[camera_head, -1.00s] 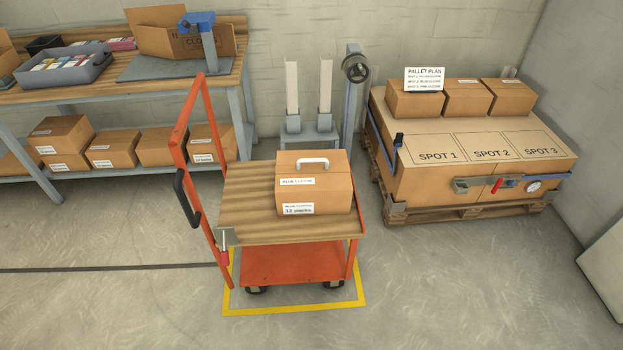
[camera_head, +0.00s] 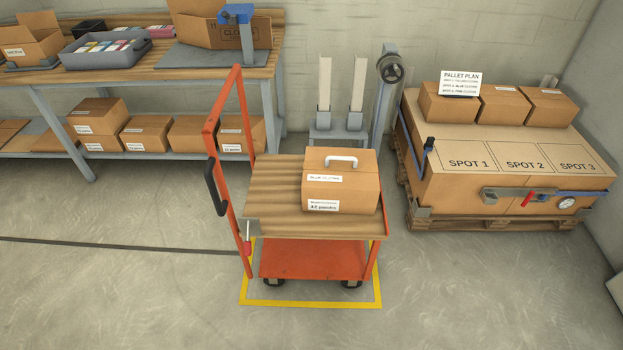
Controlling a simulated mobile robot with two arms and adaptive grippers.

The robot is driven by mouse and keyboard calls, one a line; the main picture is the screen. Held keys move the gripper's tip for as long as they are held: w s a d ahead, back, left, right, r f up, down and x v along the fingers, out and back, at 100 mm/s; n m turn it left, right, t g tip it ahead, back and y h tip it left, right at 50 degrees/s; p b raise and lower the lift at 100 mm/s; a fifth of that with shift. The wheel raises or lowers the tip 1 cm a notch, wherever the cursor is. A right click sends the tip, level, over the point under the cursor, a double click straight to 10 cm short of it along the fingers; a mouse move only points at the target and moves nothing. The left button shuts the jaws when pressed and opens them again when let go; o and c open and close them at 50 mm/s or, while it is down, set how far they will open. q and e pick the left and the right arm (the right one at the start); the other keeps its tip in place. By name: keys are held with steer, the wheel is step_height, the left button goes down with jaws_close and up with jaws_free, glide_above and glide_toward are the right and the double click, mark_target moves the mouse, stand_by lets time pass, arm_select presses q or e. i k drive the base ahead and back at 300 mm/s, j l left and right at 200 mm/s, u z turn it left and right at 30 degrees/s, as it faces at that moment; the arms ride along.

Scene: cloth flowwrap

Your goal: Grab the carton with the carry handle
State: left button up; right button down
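The carton (camera_head: 341,184) is a brown cardboard box with a white carry handle (camera_head: 341,160) on its top. White labels are on its front; the upper one seems to read blue clothes. It stands upright on the right part of the wooden top of an orange cart (camera_head: 273,196). Neither of my grippers shows in the head view, and nothing touches the carton.
The cart's tall orange push frame (camera_head: 211,130) rises at its left; a yellow floor outline (camera_head: 312,304) surrounds its base. A loaded pallet (camera_head: 470,222) with printed spots stands right, a workbench (camera_head: 150,72) with boxes back left. The floor in front is clear.

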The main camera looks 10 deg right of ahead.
mark_target(336, 180)
steer(key=i+l+u, duration=0.15)
steer(key=l+u, duration=0.55)
steer(key=l, duration=0.15)
steer(key=l+u, duration=0.35)
steer(key=l, duration=0.15)
steer(key=i, duration=0.05)
